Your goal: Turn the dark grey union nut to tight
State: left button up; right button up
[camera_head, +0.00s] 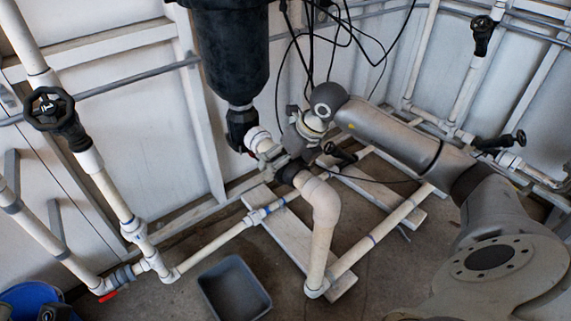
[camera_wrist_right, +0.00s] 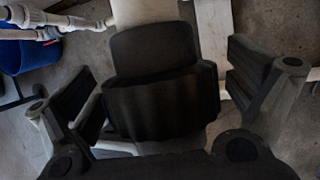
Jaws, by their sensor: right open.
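The dark grey union nut (camera_wrist_right: 162,100) is a wide ribbed collar in the middle of the right wrist view, with a narrower dark collar and a pale pipe above it. My right gripper (camera_wrist_right: 168,95) is open, with one black finger pad on each side of the nut and a visible gap on both sides. In the head view the nut (camera_head: 291,171) is a small dark band beside the beige pipe elbow (camera_head: 322,198), partly hidden by my right gripper (camera_head: 275,162). My left gripper is not in view.
A large black housing (camera_head: 232,55) hangs just above and left of my right gripper. Black cables (camera_head: 300,45) hang behind my right wrist. A grey bin (camera_head: 234,290) stands on the floor and a blue bucket (camera_head: 38,300) at lower left. Pipes and black-handled valves (camera_head: 50,108) line the walls.

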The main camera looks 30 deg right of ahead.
jog(key=c, duration=1)
jog(key=shift+o, duration=0.2)
jog(key=m+y, duration=0.1)
jog(key=y, duration=0.4)
jog(key=shift+d, duration=0.1)
jog(key=shift+m+y, duration=0.5)
jog(key=shift+y, duration=1.3)
jog(key=o, duration=1)
jog(key=shift+c, duration=0.2)
